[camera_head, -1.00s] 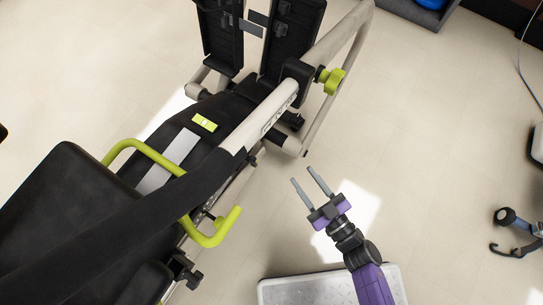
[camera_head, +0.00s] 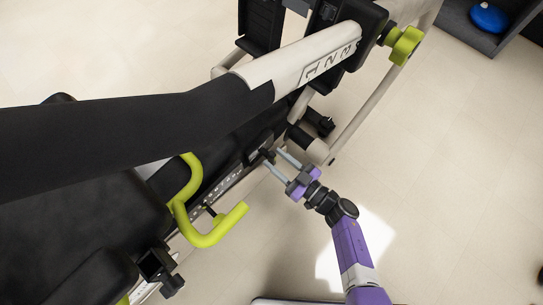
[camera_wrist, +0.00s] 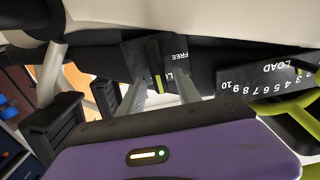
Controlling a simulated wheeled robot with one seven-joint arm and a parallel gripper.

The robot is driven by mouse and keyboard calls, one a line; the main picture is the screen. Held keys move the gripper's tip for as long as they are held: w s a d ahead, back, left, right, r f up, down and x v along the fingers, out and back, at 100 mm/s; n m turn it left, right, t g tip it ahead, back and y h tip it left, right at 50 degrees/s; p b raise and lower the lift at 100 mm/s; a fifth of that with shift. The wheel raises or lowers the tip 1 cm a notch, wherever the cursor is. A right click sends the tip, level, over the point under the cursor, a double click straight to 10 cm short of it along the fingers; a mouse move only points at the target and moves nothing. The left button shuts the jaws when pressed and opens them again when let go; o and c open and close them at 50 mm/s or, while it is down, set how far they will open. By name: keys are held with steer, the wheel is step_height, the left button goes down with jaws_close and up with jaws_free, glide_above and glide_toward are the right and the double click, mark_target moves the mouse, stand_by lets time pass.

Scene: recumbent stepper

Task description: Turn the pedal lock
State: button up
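The pedal lock is a small dark lever with a yellow-green stripe (camera_wrist: 158,78), on a black plate marked FREE and, partly hidden, a word starting with L. In the head view its dark area (camera_head: 260,153) is small and partly hidden at the side of the stepper. My gripper (camera_head: 274,157) has purple housing and two grey fingers. In the wrist view my gripper (camera_wrist: 159,88) is open, with one finger to each side of the lever. I cannot tell whether either finger touches it.
A LOAD scale plate (camera_wrist: 265,82) with numbers lies right of the lock. A yellow-green handle (camera_head: 215,235) and black seat (camera_head: 100,220) are left of my arm. The grey and black beam (camera_head: 300,62) passes above.

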steer(key=shift+b+x, duration=0.3)
steer(key=shift+x, duration=0.9)
jaws_close()
